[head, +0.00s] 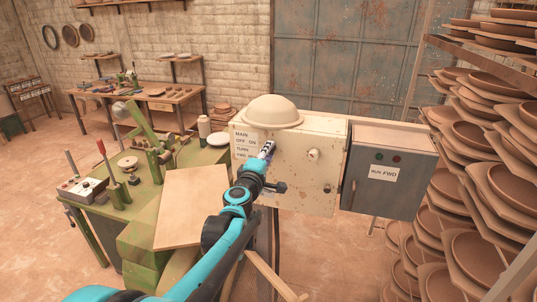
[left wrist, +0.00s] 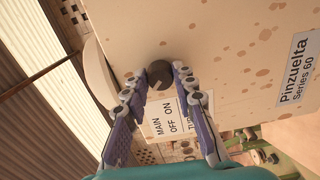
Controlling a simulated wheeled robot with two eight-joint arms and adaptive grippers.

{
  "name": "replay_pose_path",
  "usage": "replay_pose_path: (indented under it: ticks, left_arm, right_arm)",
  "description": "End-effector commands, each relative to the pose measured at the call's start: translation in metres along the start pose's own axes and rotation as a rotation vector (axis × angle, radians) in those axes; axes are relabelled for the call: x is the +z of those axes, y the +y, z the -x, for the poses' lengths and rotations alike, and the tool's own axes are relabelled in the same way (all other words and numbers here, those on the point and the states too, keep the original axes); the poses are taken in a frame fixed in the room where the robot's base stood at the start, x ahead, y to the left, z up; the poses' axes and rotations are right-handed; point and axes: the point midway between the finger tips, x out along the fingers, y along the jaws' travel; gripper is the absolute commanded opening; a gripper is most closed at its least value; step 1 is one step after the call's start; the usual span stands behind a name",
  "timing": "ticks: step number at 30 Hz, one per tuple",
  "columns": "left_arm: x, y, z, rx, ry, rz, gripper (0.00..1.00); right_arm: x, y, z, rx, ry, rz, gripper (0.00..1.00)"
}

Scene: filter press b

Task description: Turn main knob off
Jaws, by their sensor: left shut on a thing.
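The main knob (left wrist: 160,74) is a dark round knob on the cream, rust-spotted control box (head: 310,178). In the left wrist view it sits between the two purple finger pads of my left gripper (left wrist: 162,80), which is shut on it. In the head view my left gripper (head: 267,150) reaches the box front beside the label and hides the knob. The label (head: 244,138) reads MAIN, OFF, ON; it also shows in the left wrist view (left wrist: 172,120), partly covered by a finger. I cannot tell which way the knob points. My right gripper is not in view.
A beige dome (head: 272,111) rests on top of the box. A grey RUN FWD panel (head: 385,175) adjoins it on the right. A rack of brown plates (head: 480,180) stands far right. A green bench (head: 120,215) with a lever and a board (head: 192,207) is left.

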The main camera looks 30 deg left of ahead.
Motion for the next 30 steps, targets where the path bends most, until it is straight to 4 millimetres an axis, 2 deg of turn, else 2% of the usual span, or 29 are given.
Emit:
replay_pose_path:
  ticks: [19, 20, 21, 22, 30]
  left_arm:
    - [-0.0003, -0.0003, 0.0003, 0.000, 0.001, 0.047, 0.00]
    - [-0.0003, -0.0003, 0.0003, 0.000, 0.001, 0.047, 0.34]
    - [-0.0003, -0.0003, 0.0003, 0.000, 0.001, 0.047, 0.45]
    - [-0.0003, -0.0003, 0.0003, 0.000, 0.001, 0.046, 0.48]
    - [-0.0001, -0.0001, 0.0005, 0.000, 0.000, 0.046, 0.48]
  right_arm:
    - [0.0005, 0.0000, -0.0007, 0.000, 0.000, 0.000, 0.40]
    - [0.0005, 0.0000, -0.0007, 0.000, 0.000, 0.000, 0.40]
    - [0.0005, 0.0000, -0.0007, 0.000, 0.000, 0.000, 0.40]
    - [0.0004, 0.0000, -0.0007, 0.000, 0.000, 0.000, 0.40]
    - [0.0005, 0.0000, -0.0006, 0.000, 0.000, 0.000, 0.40]
